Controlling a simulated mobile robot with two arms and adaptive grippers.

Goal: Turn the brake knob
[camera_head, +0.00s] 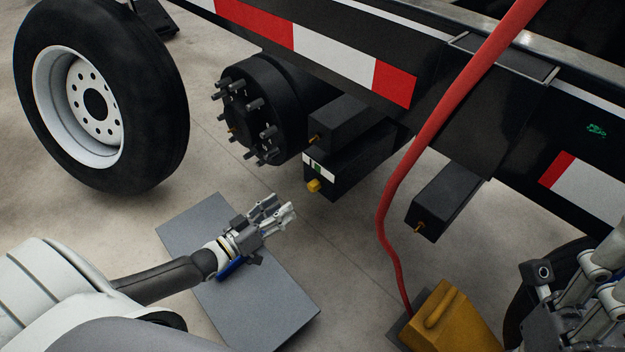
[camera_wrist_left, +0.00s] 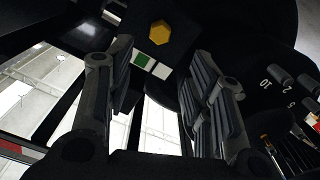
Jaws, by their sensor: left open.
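The yellow brake knob (camera_head: 313,185) sticks out from the lower front of a black box (camera_head: 350,164) under the trailer frame. It also shows in the left wrist view as a yellow hexagonal knob (camera_wrist_left: 160,33), beyond my fingertips and roughly between them. A green and white label (camera_wrist_left: 151,66) is beside it. My left gripper (camera_head: 284,209) is open and empty, a little below and left of the knob in the head view, apart from it. Part of my right gripper (camera_head: 600,290) shows at the lower right edge; its fingers are not clear.
A wheel hub with studs (camera_head: 250,115) and a tyre (camera_head: 100,95) are at the upper left. A red hose (camera_head: 396,180) hangs to the right, down to a yellow block (camera_head: 450,318). A grey plate (camera_head: 255,305) lies on the floor below my left gripper. Another black box (camera_head: 450,195) hangs right of the hose.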

